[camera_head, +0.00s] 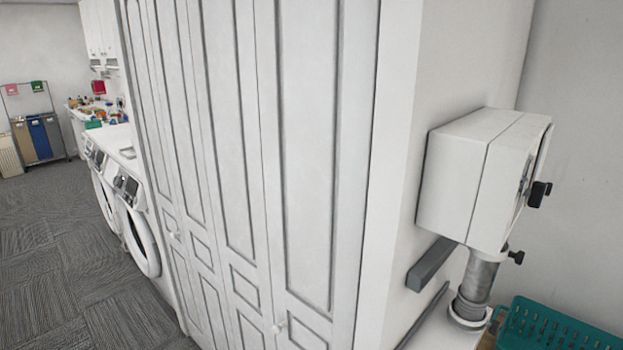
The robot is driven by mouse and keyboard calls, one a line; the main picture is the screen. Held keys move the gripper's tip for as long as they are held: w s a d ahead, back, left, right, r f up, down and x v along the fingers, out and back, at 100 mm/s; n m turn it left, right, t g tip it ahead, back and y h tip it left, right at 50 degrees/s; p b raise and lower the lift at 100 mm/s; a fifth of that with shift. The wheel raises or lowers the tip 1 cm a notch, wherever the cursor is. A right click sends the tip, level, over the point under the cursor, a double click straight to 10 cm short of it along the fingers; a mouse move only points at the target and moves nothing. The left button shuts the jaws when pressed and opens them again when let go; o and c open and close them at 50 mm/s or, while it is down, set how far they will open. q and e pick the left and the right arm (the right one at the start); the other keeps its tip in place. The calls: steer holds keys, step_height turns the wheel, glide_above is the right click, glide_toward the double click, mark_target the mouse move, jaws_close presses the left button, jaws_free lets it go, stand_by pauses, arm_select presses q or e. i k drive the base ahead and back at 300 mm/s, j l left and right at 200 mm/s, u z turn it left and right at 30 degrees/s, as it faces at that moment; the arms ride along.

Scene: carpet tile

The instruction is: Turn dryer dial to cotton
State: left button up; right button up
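Two white front-loading machines stand side by side at the left, the nearer one (140,240) and the farther one (106,204). I cannot tell which is the dryer. The nearer machine has a dark control panel (128,186) above its round door; the farther one has a similar panel (97,157). Both are seen at a steep angle and are small, so no dial setting or cotton label can be read. Neither gripper is in view.
Tall white panelled cabinets (230,130) fill the middle and partly hide the machines. A white box with black knobs (470,175) and a grey hose (477,282) juts out at the right, above a teal basket (555,328). Grey carpet (60,270) is clear at the left; bins (40,138) stand beyond.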

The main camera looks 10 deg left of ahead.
mark_target(118, 180)
steer(key=j+z, duration=0.35)
steer(key=j, duration=0.15)
steer(key=j+z, duration=0.35)
steer(key=j, duration=0.15)
steer(key=i+j+z, duration=0.15)
steer(key=j, duration=0.4)
steer(key=j+z, duration=0.2)
steer(key=j, duration=3)
steer(key=j+z, duration=0.1)
steer(key=j, duration=2.55)
steer(key=j+u, duration=0.1)
steer(key=j, duration=0.95)
